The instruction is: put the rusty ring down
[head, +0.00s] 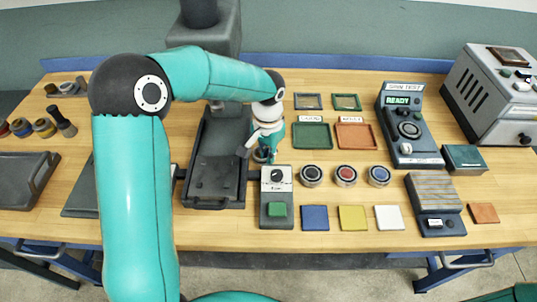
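My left gripper (260,153) points down just right of the dark grinder bed (215,203), behind the small grey box with a dial. A small dark, round thing shows at its fingertips. It is too small to tell whether this is the rusty ring or part of the gripper, and whether the fingers are closed on it. No ring can be clearly made out as the rusty one. A green tray (312,136) and an orange-brown tray (356,137) lie to the right of the gripper, both looking empty. My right gripper is out of view.
The grey dial box (277,212) with a green button stands close in front of the gripper. Several round pots (346,175) and coloured pads (352,218) lie to its right. A console (407,125) reads READY. My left arm hides part of the bench's left side.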

